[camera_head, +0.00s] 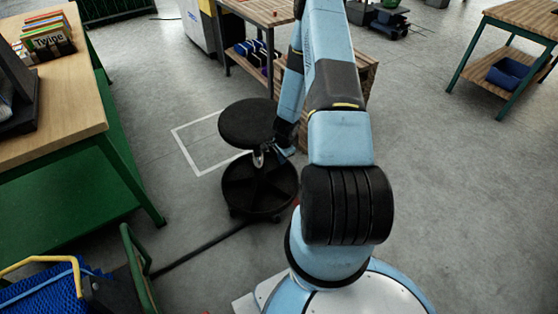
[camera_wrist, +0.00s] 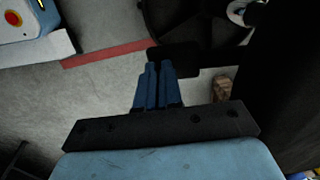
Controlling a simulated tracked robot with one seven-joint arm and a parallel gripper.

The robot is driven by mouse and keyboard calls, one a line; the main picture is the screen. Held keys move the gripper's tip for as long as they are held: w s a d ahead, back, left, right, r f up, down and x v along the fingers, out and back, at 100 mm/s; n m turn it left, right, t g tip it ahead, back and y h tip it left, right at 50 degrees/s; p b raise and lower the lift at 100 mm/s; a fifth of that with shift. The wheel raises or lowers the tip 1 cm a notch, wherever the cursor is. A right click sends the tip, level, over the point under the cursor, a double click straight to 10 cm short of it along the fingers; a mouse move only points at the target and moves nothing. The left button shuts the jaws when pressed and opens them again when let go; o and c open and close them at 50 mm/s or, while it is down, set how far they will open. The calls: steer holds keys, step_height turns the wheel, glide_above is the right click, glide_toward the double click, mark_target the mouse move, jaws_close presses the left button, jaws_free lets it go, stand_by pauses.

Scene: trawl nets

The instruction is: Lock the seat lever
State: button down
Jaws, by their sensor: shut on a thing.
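The black stool has a round seat (camera_head: 245,124) above a round wheeled base (camera_head: 258,190), which also shows at the top of the wrist view (camera_wrist: 185,18). My gripper (camera_head: 280,154) is beside the stool's column, under the right edge of the seat. In the wrist view my gripper's blue fingers (camera_wrist: 158,68) are close together on a flat black paddle, the seat lever (camera_wrist: 182,60). The fingertips are partly hidden by the paddle. The dark seat fills the right of the wrist view (camera_wrist: 285,95). The lever's joint with the column is hard to make out.
A wood-topped green bench (camera_head: 80,110) stands at left, with a blue-net cart (camera_head: 50,290) in front. A black cable or bar (camera_head: 200,248) lies on the floor by the base. Wooden workbenches stand behind and at the right (camera_head: 520,25). Floor at right is clear.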

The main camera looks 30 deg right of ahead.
step_height(320, 180, up, 14)
steer(key=s, duration=0.2)
steer(key=shift+s+d+f, duration=0.15)
steer(key=shift+s+f, duration=0.1)
steer(key=shift+s, duration=0.15)
stand_by(0.5)
steer(key=a+r+n+t, duration=0.1)
steer(key=a+r+n, duration=0.35)
steer(key=r, duration=1.05)
steer(key=a+r+n+t, duration=0.1)
steer(key=a+r+n, duration=0.4)
steer(key=r, duration=1.1)
steer(key=s+a+r+n+t, duration=0.1)
steer(key=s+a+r+n, duration=0.2)
steer(key=s+r, duration=0.6)
steer(key=s+a+r+n+t, duration=0.1)
steer(key=s+a+r+n, duration=0.2)
steer(key=s+r, duration=0.6)
steer(key=s+n, duration=0.1)
steer(key=s, duration=0.4)
steer(key=shift+s+a+r, duration=0.25)
steer(key=shift+s+r, duration=0.05)
steer(key=shift+r, duration=0.1)
